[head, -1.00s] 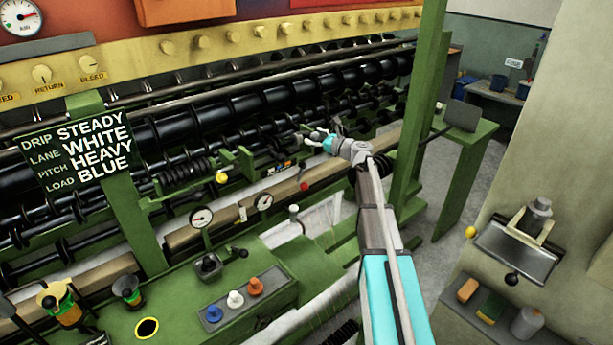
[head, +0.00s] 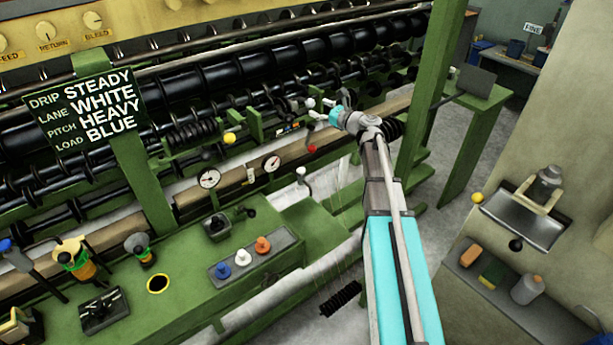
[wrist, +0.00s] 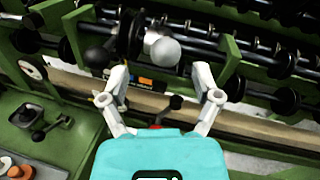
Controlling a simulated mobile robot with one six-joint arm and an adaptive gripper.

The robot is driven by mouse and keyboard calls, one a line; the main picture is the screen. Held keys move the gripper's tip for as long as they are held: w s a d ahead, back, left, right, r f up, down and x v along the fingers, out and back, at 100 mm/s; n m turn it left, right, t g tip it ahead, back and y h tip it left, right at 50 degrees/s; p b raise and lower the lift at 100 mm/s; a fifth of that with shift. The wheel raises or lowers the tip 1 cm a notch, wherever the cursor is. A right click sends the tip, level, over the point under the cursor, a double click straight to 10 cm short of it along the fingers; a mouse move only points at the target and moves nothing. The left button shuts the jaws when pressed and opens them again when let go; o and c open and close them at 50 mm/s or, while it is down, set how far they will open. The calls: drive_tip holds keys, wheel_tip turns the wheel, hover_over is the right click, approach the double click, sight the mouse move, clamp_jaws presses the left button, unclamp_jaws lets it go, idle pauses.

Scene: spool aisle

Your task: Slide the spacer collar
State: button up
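My gripper (head: 335,107) is in front of the shafts of the green machine, right of its middle in the head view. In the wrist view its two grey fingers (wrist: 162,72) are spread wide, with nothing held between them. A pale grey ball knob (wrist: 166,52) shows just beyond the gap between the fingertips; it also shows left of the gripper in the head view (head: 310,103). A dark disc (wrist: 130,35) sits on a shaft up and left of that knob. I cannot tell for certain which part is the spacer collar.
A black ball knob (wrist: 97,58) is left of the fingers. Yellow (head: 229,138) and red (head: 312,149) knobs stand on the machine front. A beige rail (head: 330,145) runs below the gripper. A green post (head: 437,90) stands close to the right of the arm.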

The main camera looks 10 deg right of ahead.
drive_tip(key=v, duration=0.9)
drive_tip(key=s+a+f+n+g+h+p, duration=0.1)
drive_tip(key=s+a+f+n+g+h, duration=0.1)
drive_tip(key=s+a+f+n+g, duration=0.7)
drive_tip(key=shift+s+a+f+n+h+p, duration=0.35)
drive_tip(key=shift+s+a+f+n, duration=0.8)
drive_tip(key=shift+a+n, duration=1.6)
drive_tip(key=shift+s+d+r+n, duration=0.1)
drive_tip(key=shift+d+r+n, duration=0.1)
drive_tip(key=shift+d+n, duration=0.05)
drive_tip(key=w+d+r+m+t+h+b, duration=0.1)
drive_tip(key=w+d+r+m+t, duration=0.3)
drive_tip(key=m, duration=0.5)
drive_tip(key=w+d+r+m+t+h+b, duration=0.1)
drive_tip(key=w+d+r+m+t+h, duration=0.2)
drive_tip(key=w+d+r+m+t, duration=0.2)
drive_tip(key=r+m+t, duration=0.1)
drive_tip(key=m+t, duration=0.2)
drive_tip(key=m, duration=0.2)
drive_tip(key=shift+w+d+r+m, duration=0.2)
drive_tip(key=shift+d+r+m, duration=0.1)
drive_tip(key=shift+d+r, duration=0.1)
